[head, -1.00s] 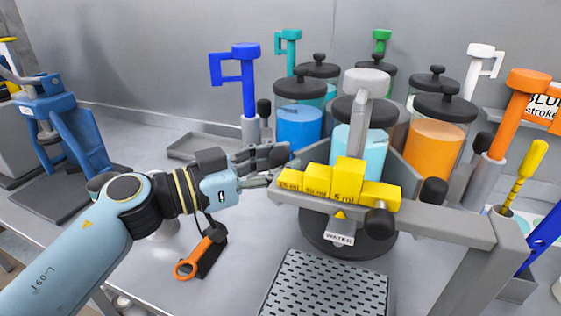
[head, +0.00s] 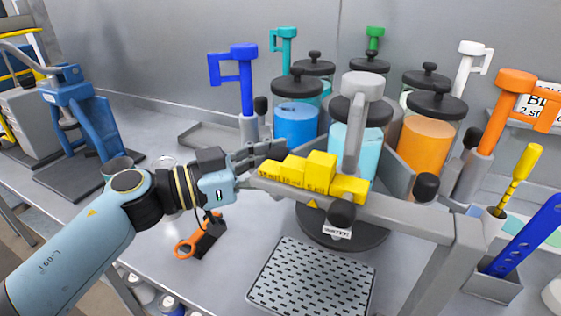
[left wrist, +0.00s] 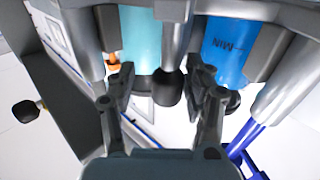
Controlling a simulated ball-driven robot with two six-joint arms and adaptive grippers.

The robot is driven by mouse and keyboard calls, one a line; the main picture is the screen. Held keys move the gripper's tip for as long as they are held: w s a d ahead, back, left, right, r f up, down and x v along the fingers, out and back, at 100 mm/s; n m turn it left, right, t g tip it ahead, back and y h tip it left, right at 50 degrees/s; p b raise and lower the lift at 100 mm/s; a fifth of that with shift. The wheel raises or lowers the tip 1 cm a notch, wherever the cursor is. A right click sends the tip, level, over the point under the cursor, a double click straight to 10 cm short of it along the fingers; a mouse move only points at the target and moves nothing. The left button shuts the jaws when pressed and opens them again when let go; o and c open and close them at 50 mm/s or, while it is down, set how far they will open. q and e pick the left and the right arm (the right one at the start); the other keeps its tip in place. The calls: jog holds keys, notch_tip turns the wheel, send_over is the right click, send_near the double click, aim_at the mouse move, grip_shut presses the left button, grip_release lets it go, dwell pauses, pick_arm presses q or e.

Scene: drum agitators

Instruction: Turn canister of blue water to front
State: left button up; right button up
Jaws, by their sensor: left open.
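The blue water canister (head: 296,124), with a black lid, stands at the left of the ring of canisters. In the left wrist view it is the blue cylinder (left wrist: 226,50) at upper right. A light-cyan canister (head: 366,150) stands at the front above a water label (head: 338,231). My left gripper (head: 268,153) is open, just below and left of the blue canister, behind the yellow blocks. In the left wrist view a black rounded knob (left wrist: 167,88) shows between and beyond the open fingers (left wrist: 163,95); contact cannot be told. My right gripper is not in view.
Yellow blocks (head: 319,173) sit on a grey bar (head: 410,215) in front of the canisters. An orange canister (head: 424,145) stands at the right. A perforated mat (head: 312,278) and an orange-handled tool (head: 200,240) lie in front. A blue press (head: 80,115) stands at far left.

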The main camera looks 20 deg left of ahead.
pick_arm(q)
jog(key=shift+w, duration=0.15)
jog(key=v, duration=1.2)
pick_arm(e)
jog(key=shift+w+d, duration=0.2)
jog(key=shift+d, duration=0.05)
